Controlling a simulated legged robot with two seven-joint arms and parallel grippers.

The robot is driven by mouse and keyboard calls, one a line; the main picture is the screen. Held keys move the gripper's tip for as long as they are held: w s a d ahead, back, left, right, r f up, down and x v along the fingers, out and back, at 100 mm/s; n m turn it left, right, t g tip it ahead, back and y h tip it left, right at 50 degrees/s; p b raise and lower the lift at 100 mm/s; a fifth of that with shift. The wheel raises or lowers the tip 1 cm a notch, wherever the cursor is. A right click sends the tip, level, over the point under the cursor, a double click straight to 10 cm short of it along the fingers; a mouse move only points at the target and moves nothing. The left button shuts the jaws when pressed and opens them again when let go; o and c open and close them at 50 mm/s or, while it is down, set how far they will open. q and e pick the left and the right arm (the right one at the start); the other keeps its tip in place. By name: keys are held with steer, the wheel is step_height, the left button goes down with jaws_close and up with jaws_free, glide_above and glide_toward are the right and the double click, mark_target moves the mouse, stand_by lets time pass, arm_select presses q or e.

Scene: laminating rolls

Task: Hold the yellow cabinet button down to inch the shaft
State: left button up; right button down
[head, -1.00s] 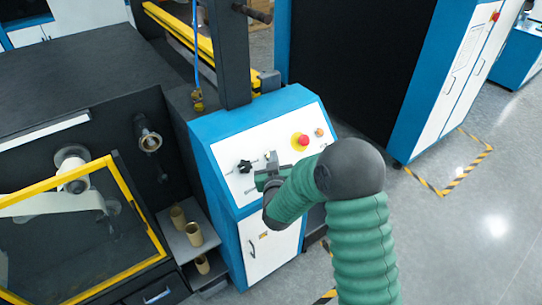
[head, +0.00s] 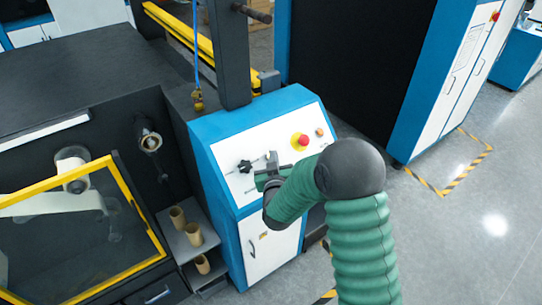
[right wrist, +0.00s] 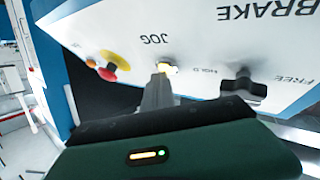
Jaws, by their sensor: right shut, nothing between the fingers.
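The yellow button (right wrist: 167,67) sits under the JOG label on the cabinet's white sloping panel, seen in the right wrist view. My right gripper (right wrist: 163,76) is shut and empty, with its fingertips at the button, covering part of it. They look to be touching it; how far it is pressed in I cannot tell. In the head view my right gripper (head: 273,160) is over the panel of the blue cabinet (head: 222,215) and hides the button. The shaft end (head: 149,141) sticks out of the dark machine on the left. My left gripper is not in view.
A red stop button (head: 303,140) and a small orange button (head: 320,132) are on the panel's right. A black brake knob (head: 244,166) is on its left. A yellow-framed guard (head: 127,195) and several cardboard cores (head: 193,235) stand left of the cabinet.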

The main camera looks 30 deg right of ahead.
steer(key=shift+s+r+p, duration=0.35)
steer(key=shift+s+r, duration=0.1)
steer(key=shift+r, duration=0.05)
steer(key=shift+s+r, duration=0.1)
steer(key=shift+s, duration=0.05)
steer(key=shift+s+d+r+p, duration=0.1)
steer(key=shift+s+r+p, duration=0.2)
steer(key=shift+r+p, duration=0.15)
steer(key=s+r+p, duration=0.1)
steer(key=s+r, duration=0.1)
steer(key=s, duration=0.1)
steer(key=shift+r, duration=0.3)
steer(key=shift+w+d, duration=0.1)
